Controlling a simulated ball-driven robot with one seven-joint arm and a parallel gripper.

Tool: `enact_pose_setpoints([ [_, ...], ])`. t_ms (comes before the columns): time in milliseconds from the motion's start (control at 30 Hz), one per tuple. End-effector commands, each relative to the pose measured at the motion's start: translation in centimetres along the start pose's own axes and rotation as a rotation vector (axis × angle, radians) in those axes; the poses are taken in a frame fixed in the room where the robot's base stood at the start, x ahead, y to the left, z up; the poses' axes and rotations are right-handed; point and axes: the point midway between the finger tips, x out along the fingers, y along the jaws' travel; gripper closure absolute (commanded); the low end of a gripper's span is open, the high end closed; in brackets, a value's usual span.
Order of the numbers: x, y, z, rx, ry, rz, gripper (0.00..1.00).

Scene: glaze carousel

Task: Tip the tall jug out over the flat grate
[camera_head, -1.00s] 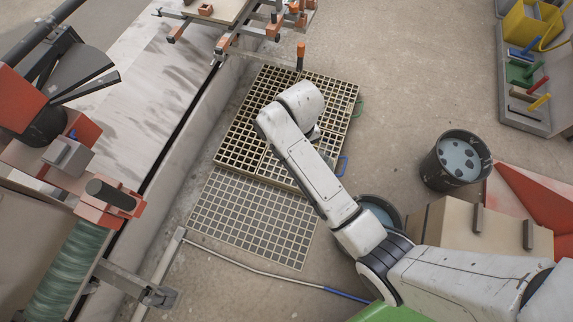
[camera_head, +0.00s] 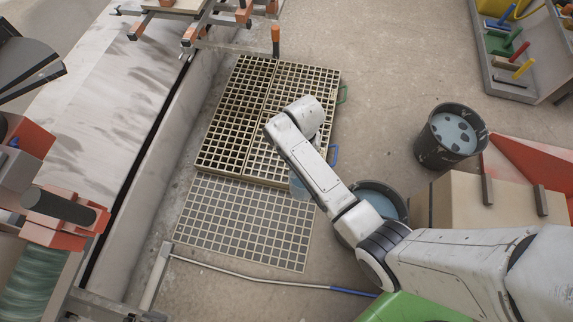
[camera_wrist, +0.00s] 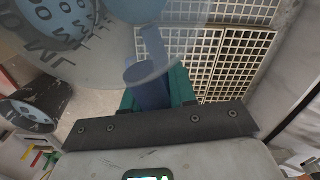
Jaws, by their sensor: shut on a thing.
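My gripper (camera_wrist: 158,88) is shut on the blue handle of the tall jug (camera_wrist: 115,58) in the wrist view. The jug is clear with printed marks, and its body fills the upper left of that view. In the head view a small part of the jug (camera_head: 299,186) shows below my forearm; my wrist hides the rest. The flat grate (camera_head: 240,222) is a pale grid level with the floor, left of and below the jug in the picture. I cannot tell how full the jug is or its exact tilt.
A thicker raised grating (camera_head: 225,120) adjoins the flat grate's far side. A dark bucket (camera_head: 451,136) of blue liquid stands right; another tub (camera_head: 378,199) sits partly behind my arm. A low wall (camera_head: 165,160) runs along the left.

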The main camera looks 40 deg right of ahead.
Motion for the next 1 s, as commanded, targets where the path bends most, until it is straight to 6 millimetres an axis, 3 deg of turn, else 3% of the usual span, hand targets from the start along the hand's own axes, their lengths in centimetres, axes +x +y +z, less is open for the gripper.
enact_pose_setpoints([
  [33,1.6,0.5,-0.1,0.030,-0.002,0.002,1.00],
  [1000,18.8,8.1,-0.8,0.602,0.001,0.000,1.00],
])
